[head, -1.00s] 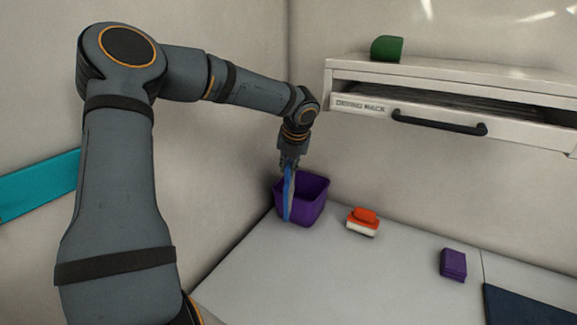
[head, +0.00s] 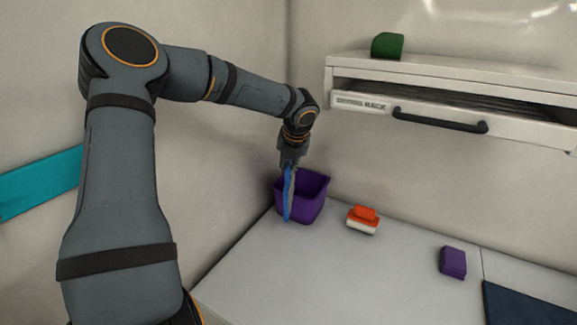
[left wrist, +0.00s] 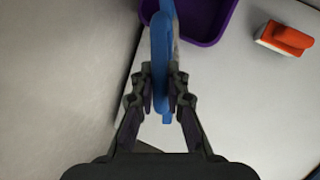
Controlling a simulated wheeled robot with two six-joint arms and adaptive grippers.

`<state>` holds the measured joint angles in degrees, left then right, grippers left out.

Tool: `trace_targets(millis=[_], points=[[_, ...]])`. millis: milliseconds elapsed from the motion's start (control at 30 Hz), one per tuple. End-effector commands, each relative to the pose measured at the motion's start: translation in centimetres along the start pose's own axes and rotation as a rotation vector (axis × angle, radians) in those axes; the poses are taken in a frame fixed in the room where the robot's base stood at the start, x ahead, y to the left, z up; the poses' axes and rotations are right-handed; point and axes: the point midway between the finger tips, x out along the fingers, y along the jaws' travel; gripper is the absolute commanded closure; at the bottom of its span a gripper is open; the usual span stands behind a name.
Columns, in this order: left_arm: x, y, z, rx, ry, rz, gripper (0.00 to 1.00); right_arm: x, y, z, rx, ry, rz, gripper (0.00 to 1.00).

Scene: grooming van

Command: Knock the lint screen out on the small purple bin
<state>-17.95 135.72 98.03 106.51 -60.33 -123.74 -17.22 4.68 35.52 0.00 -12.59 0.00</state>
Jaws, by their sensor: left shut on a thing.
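The lint screen (head: 287,196) has a blue frame and hangs edge-on from my left gripper (head: 289,163). In the left wrist view the blue frame (left wrist: 160,60) stands between the two fingers of the gripper (left wrist: 160,95), which is shut on it. The small purple bin (head: 313,200) stands at the back left corner of the counter. The screen is in front of the bin's left part in the head view; whether it touches the rim I cannot tell. The bin's rim (left wrist: 215,35) also shows in the left wrist view. My right gripper is not in view.
An orange and white brush (head: 362,220) lies right of the bin. A purple block (head: 453,263) and a dark mat (head: 525,305) are farther right on the grey counter (head: 300,275). A white drawer unit (head: 450,100) overhangs the back, with a green object (head: 387,46) on top.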

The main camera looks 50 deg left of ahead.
Motion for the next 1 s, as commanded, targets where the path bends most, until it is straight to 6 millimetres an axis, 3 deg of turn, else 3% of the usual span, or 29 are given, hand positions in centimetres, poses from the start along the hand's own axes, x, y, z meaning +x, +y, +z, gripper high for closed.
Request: trace_targets(millis=[1000], points=[[0.03, 0.0, -0.05, 0.001, 0.001, 0.0, 1.0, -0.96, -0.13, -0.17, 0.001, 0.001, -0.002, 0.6]])
